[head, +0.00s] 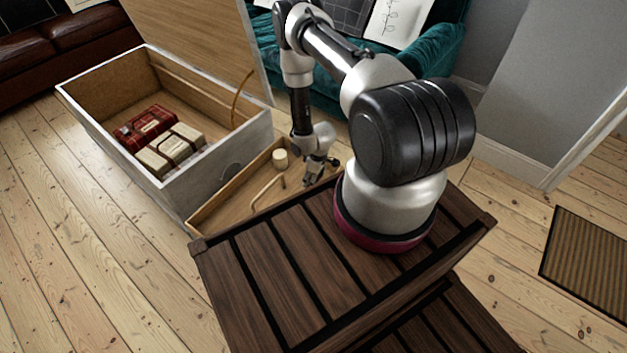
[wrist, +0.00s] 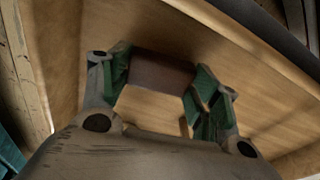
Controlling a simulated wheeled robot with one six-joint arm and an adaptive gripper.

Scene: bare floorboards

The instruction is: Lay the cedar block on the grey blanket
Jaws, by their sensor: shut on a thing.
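My gripper (head: 319,172) reaches down over the right end of a shallow wooden drawer. In the wrist view its green-padded fingers (wrist: 161,82) are shut on a dark reddish-brown block (wrist: 160,71), which I take for the cedar block. Pale wood lies behind the block; I cannot tell whether the block touches it. In the head view the block cannot be made out at the gripper. No blanket is clearly grey. A pale greyish-cream strapped bundle (head: 171,150) lies in the large open chest, beside a red plaid strapped bundle (head: 146,127).
The drawer (head: 215,211) holds a short pale cylinder (head: 280,158) and a bent wooden rod (head: 267,190). The chest (head: 178,196) has high, pale walls, a raised lid (head: 198,40) and a curved strip (head: 240,98) at its right. A teal sofa (head: 437,62) stands behind.

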